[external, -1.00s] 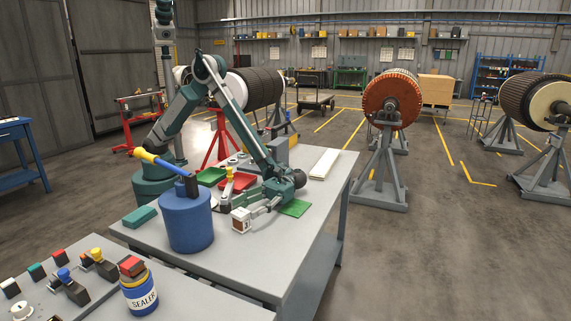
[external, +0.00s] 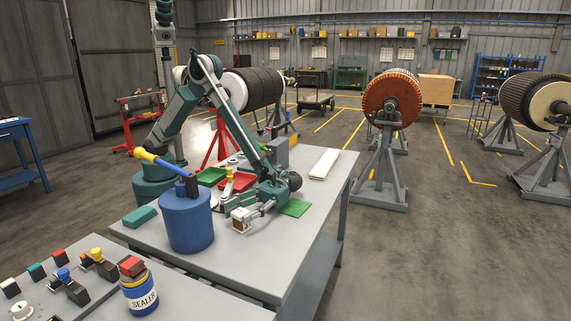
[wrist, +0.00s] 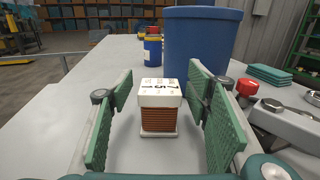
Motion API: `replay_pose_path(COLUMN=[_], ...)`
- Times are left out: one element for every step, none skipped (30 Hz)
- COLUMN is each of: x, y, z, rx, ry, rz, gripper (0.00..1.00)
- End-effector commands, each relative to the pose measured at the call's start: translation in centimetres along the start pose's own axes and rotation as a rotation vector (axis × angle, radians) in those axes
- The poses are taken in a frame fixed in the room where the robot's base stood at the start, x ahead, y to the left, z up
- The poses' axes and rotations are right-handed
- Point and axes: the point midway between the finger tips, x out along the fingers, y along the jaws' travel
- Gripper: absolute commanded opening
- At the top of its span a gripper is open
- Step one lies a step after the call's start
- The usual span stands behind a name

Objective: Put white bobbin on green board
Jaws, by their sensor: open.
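The white bobbin (wrist: 161,95), with white end flanges and a copper-brown winding, stands upright on the grey table. It also shows in the external view (external: 241,225), near the front of the table. My gripper (wrist: 159,88) is open, with a green ribbed finger on each side of the bobbin and a gap left and right. In the external view my gripper (external: 240,211) is low over the table at the bobbin. The green board (external: 297,208) lies flat on the table to the right of my wrist, partly hidden by it.
A blue drum (external: 189,222) with a yellow-handled hammer on top stands left of the bobbin. Red (external: 240,181) and green trays lie behind my arm. A pale strip (external: 325,163) lies at the back right. The table's right front area is clear.

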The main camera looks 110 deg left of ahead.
Motion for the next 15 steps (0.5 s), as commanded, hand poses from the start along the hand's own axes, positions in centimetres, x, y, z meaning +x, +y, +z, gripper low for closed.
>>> replay_pose_path(x=[-0.01, -0.01, -0.01, -0.01, -0.01, -0.01, -0.01, -0.01, -0.01, -0.01, -0.01, -0.01, -0.01, -0.01, -0.01], y=[0.00, 0.00, 0.00, 0.00, 0.00, 0.00, 0.00, 0.00, 0.00, 0.00, 0.00, 0.00, 0.00, 0.00, 0.00], z=[0.00, 0.00, 0.00, 0.00, 0.00, 0.00, -0.01, -0.01, 0.02, 0.02, 0.02, 0.02, 0.02, 0.02, 0.04], rx=[0.000, 0.000, 0.000, 0.000, 0.000, 0.000, 0.000, 0.000, 0.000, 0.000, 0.000, 0.000, 0.000, 0.000, 0.000], ry=[0.000, 0.000, 0.000, 0.000, 0.000, 0.000, 0.000, 0.000, 0.000, 0.000, 0.000, 0.000, 0.000, 0.000, 0.000], rz=[0.000, 0.000, 0.000, 0.000, 0.000, 0.000, 0.000, 0.000, 0.000, 0.000, 0.000, 0.000, 0.000, 0.000, 0.000], gripper=[0.45, 0.41, 0.36, 0.32, 0.28, 0.22, 0.18, 0.15, 0.12, 0.12, 0.12, 0.12, 0.12, 0.12, 0.12])
